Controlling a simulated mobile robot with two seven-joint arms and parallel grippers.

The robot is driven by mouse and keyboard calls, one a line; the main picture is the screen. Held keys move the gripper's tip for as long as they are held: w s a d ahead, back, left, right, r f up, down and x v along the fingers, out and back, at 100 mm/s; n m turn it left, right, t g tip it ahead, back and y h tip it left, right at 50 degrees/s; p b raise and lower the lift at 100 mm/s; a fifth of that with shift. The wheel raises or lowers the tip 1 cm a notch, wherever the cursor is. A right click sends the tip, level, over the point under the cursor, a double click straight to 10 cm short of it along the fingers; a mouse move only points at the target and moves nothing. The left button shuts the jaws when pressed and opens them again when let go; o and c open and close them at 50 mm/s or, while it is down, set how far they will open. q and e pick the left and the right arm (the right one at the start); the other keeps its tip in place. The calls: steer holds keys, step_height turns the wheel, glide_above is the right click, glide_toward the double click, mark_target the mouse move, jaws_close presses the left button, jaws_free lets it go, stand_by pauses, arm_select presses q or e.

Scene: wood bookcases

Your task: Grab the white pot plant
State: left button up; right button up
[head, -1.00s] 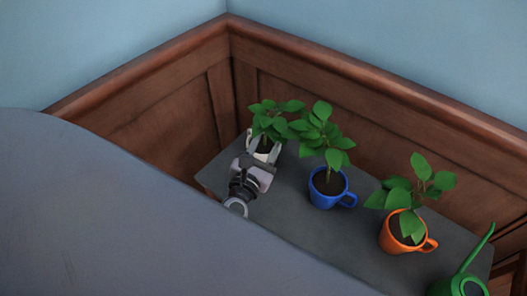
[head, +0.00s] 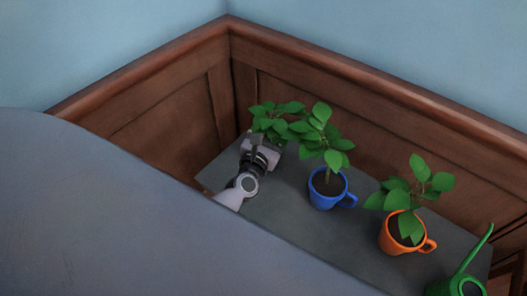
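The leftmost potted plant (head: 276,118) stands at the back left end of a dark grey table (head: 285,213). Its green leaves show, but my gripper now covers its white pot. My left gripper (head: 263,147) is at this pot, just below the leaves, with its arm coming up from the lower left. Its fingertips are hidden by the gripper body and leaves, so I cannot tell whether they touch the pot. My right gripper is not in view.
A blue mug with a plant (head: 323,197) stands close to the right. Further right are an orange mug with a plant (head: 394,242) and a green watering can (head: 457,288). Wood panelling (head: 345,110) closes the back. A large grey shape blocks the lower left.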

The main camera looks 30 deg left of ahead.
arm_select(q)
jaws_close()
stand_by(1.1)
steer(key=shift+r, duration=0.15)
